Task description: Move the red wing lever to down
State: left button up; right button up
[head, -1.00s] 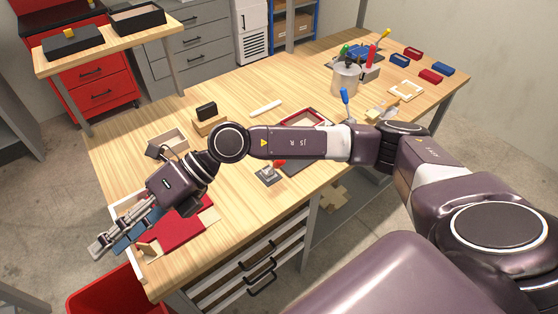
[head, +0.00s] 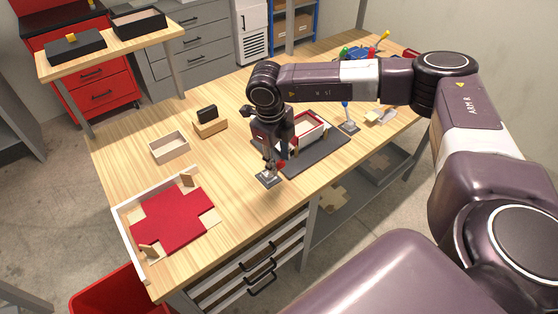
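The red wing lever (head: 281,164) is a small red piece at the front edge of the box former's dark plate (head: 322,154). It stands by a small grey base (head: 266,180) and is partly hidden by my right gripper. My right gripper (head: 270,168) points down right at the lever, just left of the red piece. Its fingers are small and dark here, so I cannot tell whether they are open or touch the lever. A red and white box form (head: 312,130) sits on the plate behind the gripper. My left gripper is out of view.
A white-walled tray (head: 121,215) with a red cross-shaped sheet (head: 172,222) lies at the left. A small open wooden box (head: 169,147) and a wooden block with a black piece (head: 209,124) stand behind. A blue-knobbed lever (head: 346,113) is right of the former.

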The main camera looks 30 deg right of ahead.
jog(key=shift+d+f, duration=0.1)
jog(key=shift+f, duration=1.15)
grip_shut()
